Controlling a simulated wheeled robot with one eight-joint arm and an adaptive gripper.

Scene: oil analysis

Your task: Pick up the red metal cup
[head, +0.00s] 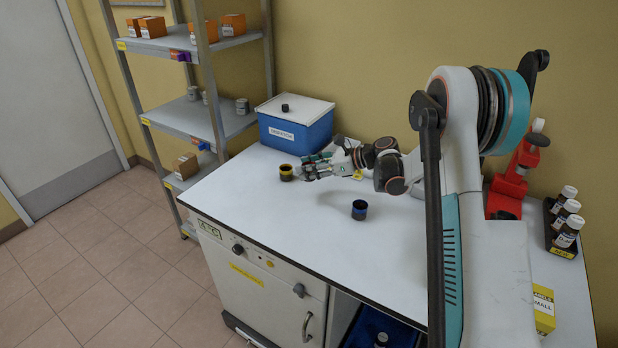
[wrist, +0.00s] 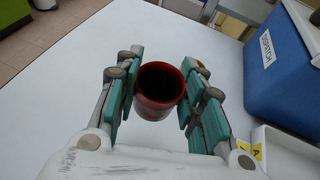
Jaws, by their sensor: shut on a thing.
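The red metal cup (wrist: 158,98) shows in the wrist view, its dark round mouth facing the camera. It is between the two teal-padded fingers of my gripper (wrist: 160,82), which is shut on it. In the head view my gripper (head: 317,167) is low over the white worktop, left of the arm. There I cannot clearly make out the red cup among the fingers. I cannot tell whether the cup touches the worktop.
A blue lidded box (head: 296,133) stands behind. Several dark bottles (head: 566,232) are at far right.

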